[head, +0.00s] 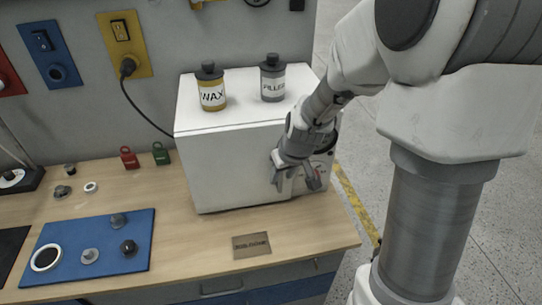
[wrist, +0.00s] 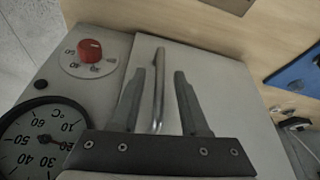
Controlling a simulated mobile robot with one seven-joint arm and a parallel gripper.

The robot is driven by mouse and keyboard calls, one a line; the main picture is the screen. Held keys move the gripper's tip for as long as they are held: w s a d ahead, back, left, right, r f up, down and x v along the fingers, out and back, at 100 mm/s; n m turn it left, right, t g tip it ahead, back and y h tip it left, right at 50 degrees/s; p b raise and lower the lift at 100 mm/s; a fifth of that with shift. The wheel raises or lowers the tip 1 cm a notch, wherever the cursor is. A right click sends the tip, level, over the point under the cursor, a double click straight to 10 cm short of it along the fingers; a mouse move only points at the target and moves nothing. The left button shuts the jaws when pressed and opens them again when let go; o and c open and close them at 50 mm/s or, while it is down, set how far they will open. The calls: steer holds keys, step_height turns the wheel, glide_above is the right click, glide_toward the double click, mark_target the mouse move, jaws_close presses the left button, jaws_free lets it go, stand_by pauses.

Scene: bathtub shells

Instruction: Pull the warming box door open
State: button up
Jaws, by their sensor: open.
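The warming box (head: 222,168) is a white cabinet on the wooden bench, with its door shut. In the wrist view the pale door front (wrist: 215,85) fills the middle. A metal bar handle (wrist: 158,88) runs along the door near its edge by the control panel. My gripper (head: 294,180) is at the front of the box by the handle. In the wrist view my gripper (wrist: 160,78) is open, with the handle showing between its two fingers, nearer the left one. I cannot tell if either finger touches the handle. In the head view my arm and gripper hide the handle.
A red knob (wrist: 90,50) and a temperature dial (wrist: 42,140) sit beside the door. A wax bottle (head: 211,90) and a filler bottle (head: 272,80) stand on top of the box. A small brown plate (head: 251,245) lies on the bench before it. A blue mat (head: 70,250) holds small parts.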

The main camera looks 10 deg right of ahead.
steer(key=shift+x, duration=1.05)
steer(key=shift+c, duration=0.2)
jaws_close()
stand_by(0.6)
